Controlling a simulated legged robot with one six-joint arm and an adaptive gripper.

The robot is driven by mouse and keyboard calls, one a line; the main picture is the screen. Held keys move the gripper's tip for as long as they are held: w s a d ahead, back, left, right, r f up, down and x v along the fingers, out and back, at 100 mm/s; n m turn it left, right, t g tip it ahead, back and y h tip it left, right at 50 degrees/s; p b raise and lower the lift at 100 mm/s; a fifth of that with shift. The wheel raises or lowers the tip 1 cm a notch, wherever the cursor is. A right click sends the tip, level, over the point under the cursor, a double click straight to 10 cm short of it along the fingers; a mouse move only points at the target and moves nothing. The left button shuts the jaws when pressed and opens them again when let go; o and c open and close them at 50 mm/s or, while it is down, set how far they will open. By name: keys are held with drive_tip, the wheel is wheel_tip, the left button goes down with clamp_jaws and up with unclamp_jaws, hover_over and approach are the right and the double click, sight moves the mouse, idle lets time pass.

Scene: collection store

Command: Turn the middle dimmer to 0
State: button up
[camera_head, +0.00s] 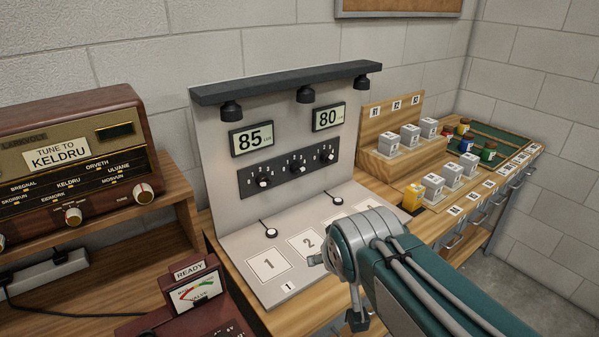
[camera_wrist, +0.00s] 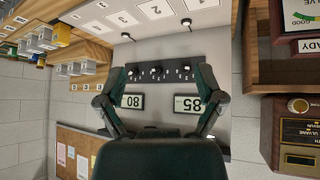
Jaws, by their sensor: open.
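The middle dimmer (camera_head: 296,167) is a dark knob with a pale mark, between two similar knobs on a black strip (camera_head: 246,186) on the grey upright panel. In the wrist view, which is upside down, the middle dimmer (camera_wrist: 158,71) shows between my fingers and apart from them. Its exact setting is too small to read. My gripper (camera_wrist: 160,76) is open and empty, with one finger to each side of the knob row. In the head view my arm is in front of the panel's base and hides part of it.
Displays reading 85 (camera_head: 254,138) and 80 (camera_head: 328,117) are above the knobs, under a dark bar with lamps (camera_head: 305,94). Numbered cards (camera_head: 268,264) lie on the base. A radio (camera_head: 75,160) and a meter (camera_head: 196,291) stand left; boxes and jars stand right.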

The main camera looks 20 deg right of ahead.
drive_tip(key=w+d+r+t, duration=0.1)
drive_tip(key=w+d+t, duration=0.25)
drive_tip(key=w, duration=0.75)
drive_tip(key=w+d+r+t, duration=0.1)
drive_tip(key=w+d+t, duration=0.3)
drive_tip(key=w, duration=0.8)
drive_tip(key=n+y, duration=0.2)
drive_tip(key=y, duration=0.1)
approach(300, 169)
wheel_tip(300, 169, up, 4)
drive_tip(key=s+d, duration=0.2)
drive_tip(key=s, duration=0.1)
wheel_tip(300, 169, down, 7)
drive_tip(key=w+d+n+t+y, duration=0.1)
drive_tip(key=w+n+t+y, duration=0.15)
drive_tip(key=y, duration=0.25)
drive_tip(key=shift+m+g, duration=0.35)
drive_tip(key=shift+g, duration=0.15)
drive_tip(key=x, duration=1.1)
drive_tip(key=c, duration=1.1)
